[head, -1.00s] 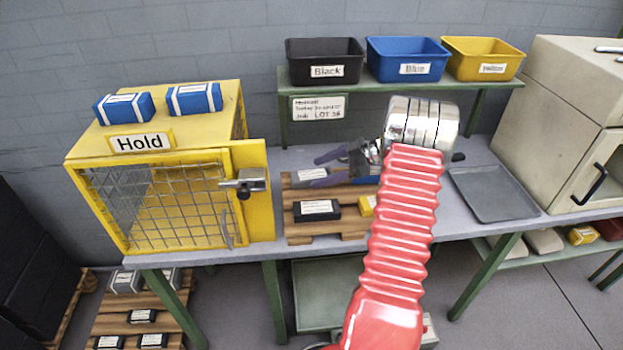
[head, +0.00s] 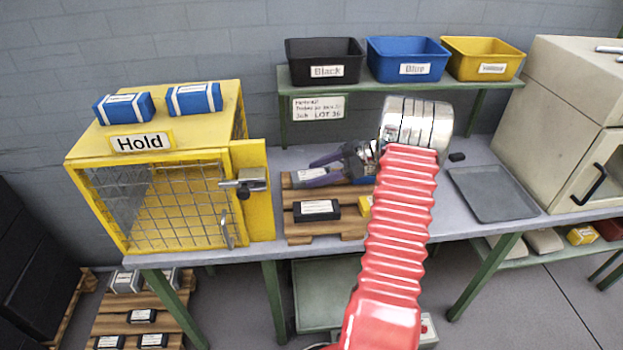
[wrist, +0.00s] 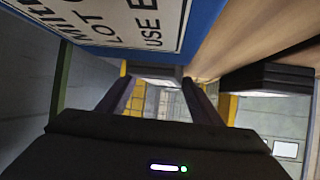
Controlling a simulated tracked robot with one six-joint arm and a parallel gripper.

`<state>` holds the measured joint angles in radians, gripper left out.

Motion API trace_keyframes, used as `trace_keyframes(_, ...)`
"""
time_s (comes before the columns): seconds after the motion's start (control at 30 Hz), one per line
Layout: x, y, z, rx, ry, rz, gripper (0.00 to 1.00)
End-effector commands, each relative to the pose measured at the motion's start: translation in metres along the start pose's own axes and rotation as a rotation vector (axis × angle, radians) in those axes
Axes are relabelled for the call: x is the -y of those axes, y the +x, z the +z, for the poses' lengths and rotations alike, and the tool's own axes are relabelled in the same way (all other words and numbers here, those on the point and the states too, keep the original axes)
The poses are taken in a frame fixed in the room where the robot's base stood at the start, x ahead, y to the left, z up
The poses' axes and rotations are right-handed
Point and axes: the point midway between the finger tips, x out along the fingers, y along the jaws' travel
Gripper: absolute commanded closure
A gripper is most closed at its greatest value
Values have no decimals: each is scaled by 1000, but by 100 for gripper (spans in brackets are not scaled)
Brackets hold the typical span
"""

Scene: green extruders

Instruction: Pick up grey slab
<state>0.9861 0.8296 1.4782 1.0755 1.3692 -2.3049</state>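The grey slab (head: 306,174), with a white label, lies on the wooden pallet (head: 292,237) on the bench, at its back left. My gripper (head: 309,173) points left at it with purple fingers spread, one finger above and one below in the picture. The fingers partly cover the slab. In the wrist view my gripper (wrist: 160,80) is open, and a grey block (wrist: 152,71), likely the slab, shows by the fingertips. I cannot tell whether the fingers touch it.
A black slab (head: 316,211) and a partly hidden yellow one (head: 365,206) lie on the pallet. A labelled blue block (wrist: 130,22) is very close in the wrist view. The yellow Hold cage (head: 262,205) stands left. A grey tray (head: 493,194) lies right.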

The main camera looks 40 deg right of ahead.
Motion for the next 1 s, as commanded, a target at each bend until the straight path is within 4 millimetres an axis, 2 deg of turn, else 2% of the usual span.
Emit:
trace_keyframes(0.07, 0, 0, 0, 0, 0, 0, 48)
trace_keyframes(0.47, 0, 0, 0, 0, 0, 0, 74)
trace_keyframes(0.5, 0, 0, 0, 0, 0, 0, 78)
trace_keyframes(0.73, 0, 0, -1, 1, 1, -1, 81)
trace_keyframes(0.8, 0, -2, -5, 1, 1, -1, 95)
trace_keyframes(0.87, 0, -5, -10, 1, 0, 0, 100)
trace_keyframes(1.0, 0, -15, -28, 0, -3, 0, 100)
